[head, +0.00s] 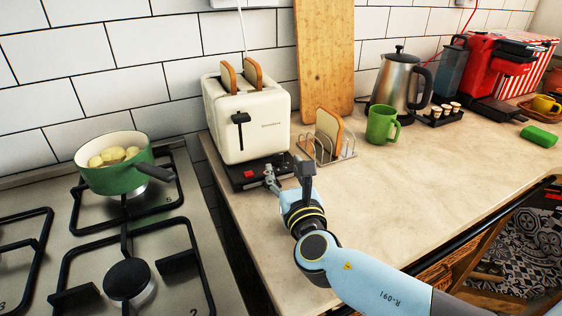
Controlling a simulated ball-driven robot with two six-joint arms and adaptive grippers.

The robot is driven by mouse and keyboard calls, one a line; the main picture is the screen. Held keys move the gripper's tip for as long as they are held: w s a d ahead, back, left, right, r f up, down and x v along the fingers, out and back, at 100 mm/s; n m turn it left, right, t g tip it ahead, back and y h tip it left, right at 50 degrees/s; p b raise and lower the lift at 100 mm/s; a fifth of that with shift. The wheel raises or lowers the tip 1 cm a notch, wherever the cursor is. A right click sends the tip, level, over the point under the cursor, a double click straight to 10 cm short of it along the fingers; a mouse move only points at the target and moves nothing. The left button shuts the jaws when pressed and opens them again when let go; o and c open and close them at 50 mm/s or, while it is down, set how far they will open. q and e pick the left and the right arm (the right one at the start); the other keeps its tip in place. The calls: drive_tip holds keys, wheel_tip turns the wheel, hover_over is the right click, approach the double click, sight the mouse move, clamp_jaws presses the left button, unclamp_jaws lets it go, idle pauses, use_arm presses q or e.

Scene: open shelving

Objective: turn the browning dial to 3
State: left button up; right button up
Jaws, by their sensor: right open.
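The cream toaster (257,138) stands on the counter with two slices of bread (253,73) in its top slots. Its black lever (241,120) is on the front. Below is a dark base (240,186) with a red button (249,174). I cannot make out the browning dial or its setting; my gripper covers part of the base. My right gripper (286,174) is open, right at the front right part of this base. I cannot tell whether it touches anything. My left gripper is not in view.
A wire rack (346,153) holding toast stands just right of my gripper. A green mug (381,124) and a steel kettle (396,82) are further right. A green pan (113,176) sits on the hob at left. The front counter is clear.

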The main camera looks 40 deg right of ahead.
drive_tip(key=v, duration=0.7)
drive_tip(key=shift+s+a, duration=0.15)
drive_tip(key=shift+s, duration=0.15)
